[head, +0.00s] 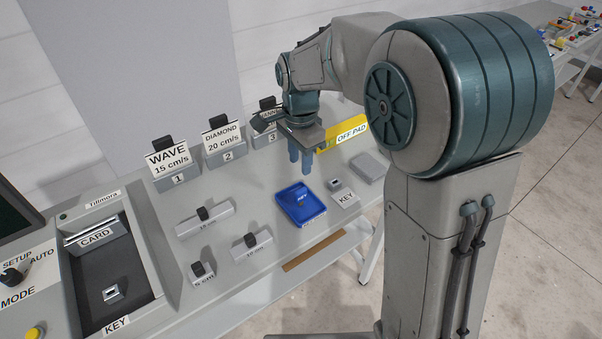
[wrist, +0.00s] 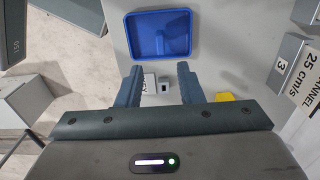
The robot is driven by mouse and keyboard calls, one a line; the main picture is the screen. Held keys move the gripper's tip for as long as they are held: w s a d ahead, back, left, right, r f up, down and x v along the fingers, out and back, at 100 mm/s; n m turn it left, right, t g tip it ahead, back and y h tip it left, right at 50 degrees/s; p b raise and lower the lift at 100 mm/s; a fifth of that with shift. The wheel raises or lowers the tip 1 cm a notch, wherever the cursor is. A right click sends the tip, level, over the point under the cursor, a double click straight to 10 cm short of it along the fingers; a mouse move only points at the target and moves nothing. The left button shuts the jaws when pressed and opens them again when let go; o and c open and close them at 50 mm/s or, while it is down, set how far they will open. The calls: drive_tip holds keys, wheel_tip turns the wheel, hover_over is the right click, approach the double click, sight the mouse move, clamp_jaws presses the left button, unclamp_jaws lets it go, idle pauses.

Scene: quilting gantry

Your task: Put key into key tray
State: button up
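The tray looks empty in the wrist view (wrist: 158,57). My gripper (head: 300,168) is above the table, behind the tray, with its blue fingers pointing down. In the wrist view my gripper (wrist: 160,80) is open, and the key (wrist: 164,87) shows between its fingers, below them. I see no contact with it.
Labelled WAVE (head: 170,163) and DIAMOND (head: 223,142) card holders stand at the back. Several small grey blocks (head: 205,218) lie left of the tray. A yellow OFF PAD sign (head: 350,130) is behind my gripper. A control panel with a KEY slot (head: 112,294) is at left.

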drive_tip(key=s+d+r+n+t, duration=0.1)
drive_tip(key=s+d+n, duration=0.4)
drive_tip(key=s+d, duration=0.2)
drive_tip(key=s+d+r+n+t, duration=0.2)
drive_tip(key=s+d+n, duration=0.4)
drive_tip(key=s, duration=0.6)
drive_tip(key=shift+s+d, duration=0.15)
drive_tip(key=shift+d, duration=0.4)
drive_tip(key=shift+a, duration=0.1)
